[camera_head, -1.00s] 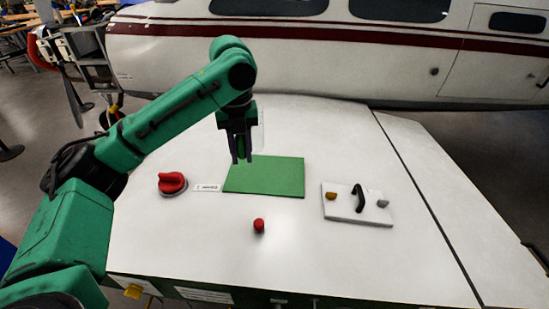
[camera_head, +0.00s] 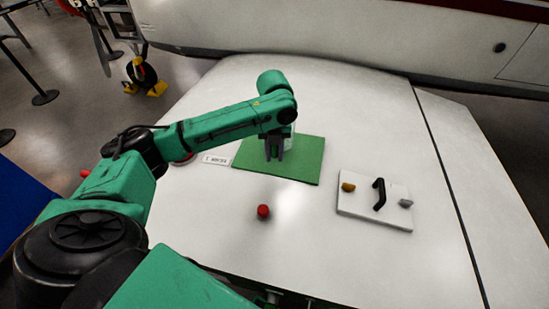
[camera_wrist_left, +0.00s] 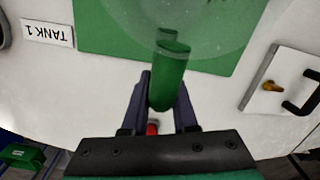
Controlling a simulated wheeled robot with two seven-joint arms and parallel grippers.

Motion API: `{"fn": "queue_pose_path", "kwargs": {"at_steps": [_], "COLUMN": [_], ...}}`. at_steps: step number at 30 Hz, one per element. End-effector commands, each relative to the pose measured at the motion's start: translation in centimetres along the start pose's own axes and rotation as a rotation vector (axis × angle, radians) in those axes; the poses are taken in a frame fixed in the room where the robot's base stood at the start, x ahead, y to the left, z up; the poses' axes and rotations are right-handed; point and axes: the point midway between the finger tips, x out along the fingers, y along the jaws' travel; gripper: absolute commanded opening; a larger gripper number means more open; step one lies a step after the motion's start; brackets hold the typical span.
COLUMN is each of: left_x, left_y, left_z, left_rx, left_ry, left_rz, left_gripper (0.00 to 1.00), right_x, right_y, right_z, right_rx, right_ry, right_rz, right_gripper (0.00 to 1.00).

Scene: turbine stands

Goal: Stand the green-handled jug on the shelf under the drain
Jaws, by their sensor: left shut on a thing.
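My left gripper (camera_head: 274,155) is over the green mat (camera_head: 305,160), fingers pointing down. In the left wrist view its fingers (camera_wrist_left: 163,115) are shut on the green handle (camera_wrist_left: 168,80) of the clear jug (camera_wrist_left: 185,25). The jug's see-through body lies beyond the handle, over the green mat. In the head view the jug is mostly hidden behind the gripper. I cannot tell whether its base touches the mat. I cannot make out the drain or the shelf under it in either view. My right gripper is not in view.
A small red knob (camera_head: 263,211) stands in front of the mat. To the right is a white plate (camera_head: 350,208) with a black handle (camera_head: 379,193). A "TANK 1" label (camera_wrist_left: 47,33) lies beside the mat. The white surface is otherwise largely clear.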

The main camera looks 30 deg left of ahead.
Motion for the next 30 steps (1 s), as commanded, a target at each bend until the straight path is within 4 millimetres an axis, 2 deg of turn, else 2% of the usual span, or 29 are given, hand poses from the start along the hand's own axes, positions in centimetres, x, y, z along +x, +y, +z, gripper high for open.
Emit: {"fn": "queue_pose_path", "kwargs": {"at_steps": [3, 6, 15, 16, 17, 18, 26, 30], "left_x": [2.2, 3.3, 3.6, 3.6, 3.6, 3.6, 3.6, 2.6], "left_y": [0.0, 0.0, 0.0, 0.0, 0.0, 0.0, 0.0, -0.1], "left_z": [-0.1, -0.1, 0.0, 0.0, 0.0, 0.0, 0.0, 0.0], "left_rx": [-0.001, 0.000, 0.000, 0.000, 0.000, 0.000, 0.000, 0.000], "left_ry": [0.004, 0.000, 0.001, 0.001, 0.001, 0.001, 0.001, -0.001], "left_rz": [0.002, 0.001, 0.000, 0.001, 0.001, 0.001, 0.001, -0.002], "left_gripper": [0.00, 0.00, 0.00, 0.38, 0.50, 0.57, 0.57, 0.57], "right_x": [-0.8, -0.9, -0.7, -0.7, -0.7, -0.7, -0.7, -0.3], "right_y": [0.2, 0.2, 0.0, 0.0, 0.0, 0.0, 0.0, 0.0], "right_z": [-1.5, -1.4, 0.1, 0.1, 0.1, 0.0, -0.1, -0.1], "right_rx": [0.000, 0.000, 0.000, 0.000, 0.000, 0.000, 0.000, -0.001], "right_ry": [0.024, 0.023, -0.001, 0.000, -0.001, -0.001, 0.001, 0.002], "right_rz": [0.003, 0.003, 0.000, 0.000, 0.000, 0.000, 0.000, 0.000], "right_gripper": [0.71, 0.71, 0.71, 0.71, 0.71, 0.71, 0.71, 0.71]}}
